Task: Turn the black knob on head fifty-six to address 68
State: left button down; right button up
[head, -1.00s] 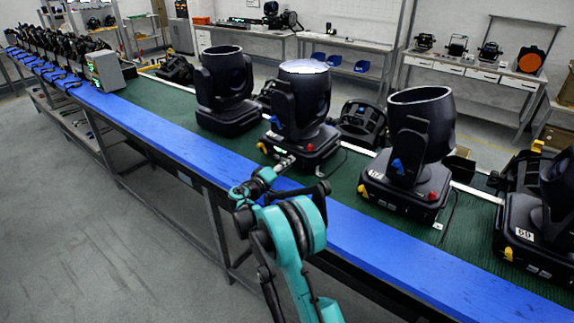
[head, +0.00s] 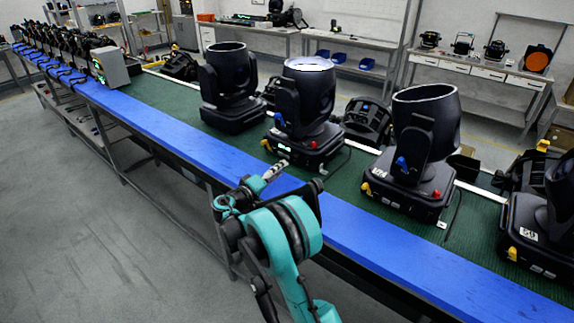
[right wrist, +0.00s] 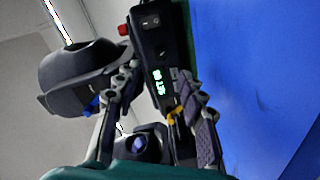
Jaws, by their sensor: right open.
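The moving head with the lit green display (head: 305,95) stands on the green strip of the bench; I cannot read its number label. Its base front, with the green display (right wrist: 159,80), a switch and a red button, fills the middle of the right wrist view, turned sideways. The display characters are too blurred to read surely. The black knob is not clearly told apart from the dark panel. My right gripper (head: 276,171) is over the blue bench edge, short of the base. In the wrist view its fingers (right wrist: 158,74) are apart and empty, either side of the panel. My left gripper is out of view.
Similar heads stand left (head: 229,90) and right (head: 420,140) of it, with another labelled head (head: 535,230) at far right. A grey box (head: 110,68) sits farther along the bench. The blue bench edge (head: 400,255) is clear.

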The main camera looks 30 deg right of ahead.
jog(key=v, duration=0.4)
jog(key=shift+s+a, duration=0.1)
jog(key=shift+a, duration=0.15)
jog(key=s+y, duration=0.1)
jog(key=s+r+y, duration=0.1)
jog(key=s, duration=0.1)
jog(key=s+r, duration=0.1)
jog(key=shift+s+d+y, duration=0.15)
jog(key=shift+s+y, duration=0.15)
jog(key=shift+y, duration=0.1)
jog(key=s+a+f+y, duration=0.1)
jog(key=s+a+y, duration=0.3)
jog(key=s, duration=0.5)
jog(key=s+a+f+y, duration=0.2)
jog(key=s+a+y, duration=0.2)
jog(key=s+a, duration=0.3)
jog(key=s+a+f+y, duration=0.1)
jog(key=s+a+y, duration=0.4)
jog(key=s, duration=0.8)
jog(key=shift+a+f+n, duration=0.25)
jog(key=shift+f+n, duration=0.05)
